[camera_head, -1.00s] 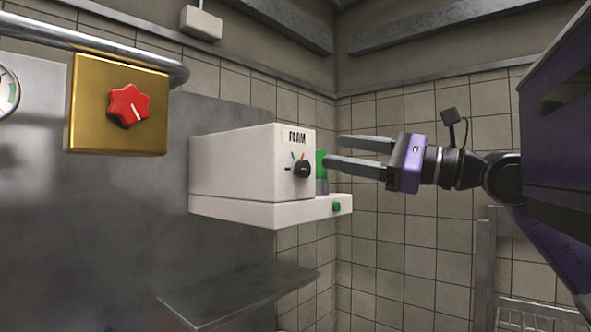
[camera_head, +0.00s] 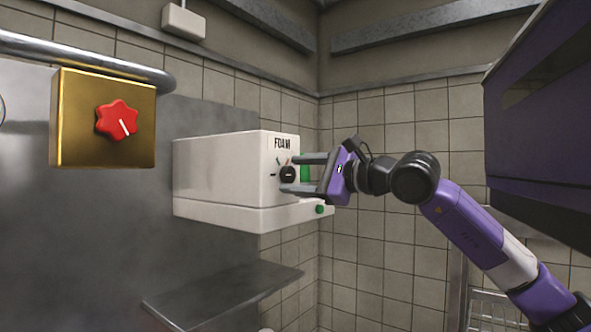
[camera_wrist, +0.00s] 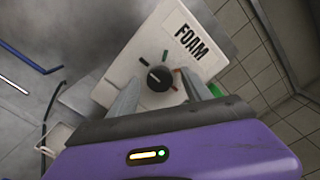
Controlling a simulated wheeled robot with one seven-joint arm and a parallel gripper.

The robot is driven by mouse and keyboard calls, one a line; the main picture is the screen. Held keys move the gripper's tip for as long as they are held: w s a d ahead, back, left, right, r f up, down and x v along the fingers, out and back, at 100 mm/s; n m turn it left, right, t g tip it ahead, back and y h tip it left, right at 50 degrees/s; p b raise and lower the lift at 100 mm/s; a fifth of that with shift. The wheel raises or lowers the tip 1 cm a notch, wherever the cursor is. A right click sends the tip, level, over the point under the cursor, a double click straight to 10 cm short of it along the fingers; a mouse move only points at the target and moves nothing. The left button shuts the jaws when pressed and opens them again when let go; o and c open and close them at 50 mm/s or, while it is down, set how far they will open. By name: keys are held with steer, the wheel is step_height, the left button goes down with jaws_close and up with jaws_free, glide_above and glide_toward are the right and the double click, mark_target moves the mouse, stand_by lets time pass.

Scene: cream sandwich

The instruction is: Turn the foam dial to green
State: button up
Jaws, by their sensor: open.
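The foam dial (camera_head: 288,174) is a round black knob on the front of a white box (camera_head: 217,169) labelled FOAM. In the wrist view the dial (camera_wrist: 159,78) has a dark mark, a green mark (camera_wrist: 165,56) and a reddish mark around its upper side. Its pale pointer seems turned toward the dark mark, but it is small. My gripper (camera_head: 289,173) is open, its two fingers pointing at the panel, one above and one below the dial. In the wrist view the fingers stand left and right of the dial; I cannot tell whether they touch it.
A gold box (camera_head: 75,120) with a red knob (camera_head: 117,120) hangs at the left below a metal rail. A green button (camera_head: 319,209) sits on the white box's lower ledge, and a green object (camera_head: 305,168) is behind the fingers. A metal shelf (camera_head: 222,293) lies below.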

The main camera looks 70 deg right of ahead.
steer(key=shift+w, duration=0.25)
jaws_close()
steer(key=shift+f, duration=0.1)
steer(key=shift+b, duration=0.35)
